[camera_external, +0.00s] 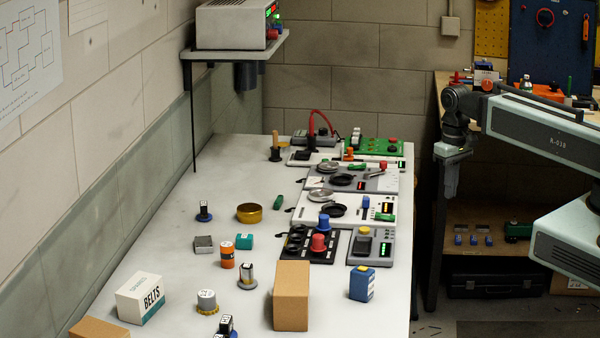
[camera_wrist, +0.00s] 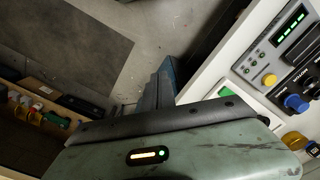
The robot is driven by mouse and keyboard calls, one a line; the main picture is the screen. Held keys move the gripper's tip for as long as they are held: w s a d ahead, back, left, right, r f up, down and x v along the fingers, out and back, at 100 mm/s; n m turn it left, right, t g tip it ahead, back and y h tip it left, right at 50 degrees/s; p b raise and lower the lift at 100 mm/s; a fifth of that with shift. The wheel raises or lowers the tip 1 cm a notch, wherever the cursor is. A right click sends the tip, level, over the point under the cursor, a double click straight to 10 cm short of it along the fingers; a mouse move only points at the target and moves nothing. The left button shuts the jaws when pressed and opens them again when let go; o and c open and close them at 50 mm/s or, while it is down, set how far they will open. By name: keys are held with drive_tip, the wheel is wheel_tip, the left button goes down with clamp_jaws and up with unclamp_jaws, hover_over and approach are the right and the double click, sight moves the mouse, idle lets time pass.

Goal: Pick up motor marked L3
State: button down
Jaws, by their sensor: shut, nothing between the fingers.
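My gripper (camera_external: 450,188) hangs pointing down at the right of the external view, off the bench's right edge. It is shut and empty, well apart from everything on the bench.
A cardboard box (camera_external: 291,296), a belts box (camera_external: 141,298) and a blue box (camera_external: 362,284) stand near the front. Panels with knobs (camera_external: 364,246) line the right side. A gold dish (camera_external: 249,213) stands mid-bench. The bench top (camera_external: 160,238) is clear at left.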

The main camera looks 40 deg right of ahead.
drive_tip(key=c, duration=2.1)
unclamp_jaws()
drive_tip(key=shift+c, duration=0.2)
drive_tip(key=o, duration=1)
